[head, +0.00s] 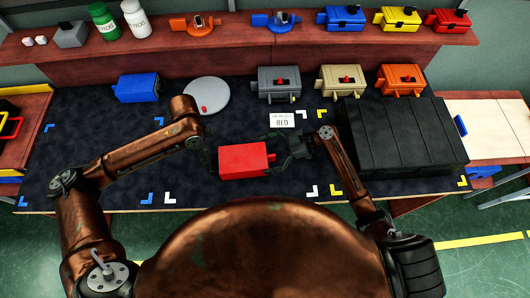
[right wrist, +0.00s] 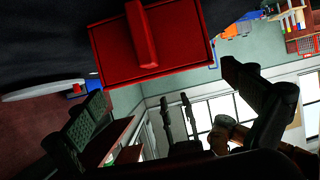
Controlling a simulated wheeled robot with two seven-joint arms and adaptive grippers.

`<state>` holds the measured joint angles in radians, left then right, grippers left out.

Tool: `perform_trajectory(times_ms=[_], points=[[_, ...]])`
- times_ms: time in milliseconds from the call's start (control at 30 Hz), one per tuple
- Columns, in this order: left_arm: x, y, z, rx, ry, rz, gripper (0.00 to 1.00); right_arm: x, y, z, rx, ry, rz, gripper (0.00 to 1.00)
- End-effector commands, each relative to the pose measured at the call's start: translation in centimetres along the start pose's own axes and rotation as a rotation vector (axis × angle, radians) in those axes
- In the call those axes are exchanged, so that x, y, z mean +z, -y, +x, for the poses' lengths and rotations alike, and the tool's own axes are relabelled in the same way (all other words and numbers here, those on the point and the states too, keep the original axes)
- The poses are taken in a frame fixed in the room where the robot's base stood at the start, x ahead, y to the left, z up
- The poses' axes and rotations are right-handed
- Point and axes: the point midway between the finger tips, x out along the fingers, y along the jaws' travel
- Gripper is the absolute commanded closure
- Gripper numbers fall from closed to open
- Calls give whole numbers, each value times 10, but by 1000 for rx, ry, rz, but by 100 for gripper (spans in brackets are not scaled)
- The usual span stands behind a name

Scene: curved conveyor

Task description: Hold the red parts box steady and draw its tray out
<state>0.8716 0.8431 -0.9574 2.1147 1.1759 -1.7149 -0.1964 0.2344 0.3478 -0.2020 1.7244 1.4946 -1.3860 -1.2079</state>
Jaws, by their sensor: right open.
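The red parts box (head: 243,160) lies on the dark mat in front of me in the head view. Its end face with a raised red bar handle (right wrist: 141,35) fills the top of the right wrist view. My right gripper (head: 292,146) is at the box's right end. Its two fingers stand wide apart in the right wrist view (right wrist: 165,88), with the handle beyond them and nothing between them. My left gripper (head: 212,160) is at the box's left end, mostly hidden by my arm and the box; its fingers cannot be made out. The tray appears closed inside the box.
A white card reading RED (head: 282,120) lies behind the box. A large black case (head: 405,135) stands close to my right arm. A round grey plate (head: 206,95), a blue box (head: 137,88) and grey, tan and orange boxes stand farther back. The mat's front left is clear.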

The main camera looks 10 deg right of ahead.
Motion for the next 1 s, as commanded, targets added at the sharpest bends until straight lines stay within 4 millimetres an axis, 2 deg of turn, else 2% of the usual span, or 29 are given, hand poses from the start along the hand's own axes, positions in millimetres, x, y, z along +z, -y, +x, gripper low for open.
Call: perform_trajectory(times_ms=[300,500,867,1000], points=[[0,0,0,0,0,0,71,-1,0,45,-1,-3,0,0],[0,0,0,0,0,0,71,-1,-1,67,1,-2,-1,0],[0,0,0,0,0,0,71,-1,-1,74,1,0,-2,0],[0,0,0,0,0,0,71,-1,-1,73,1,0,-2,8]])
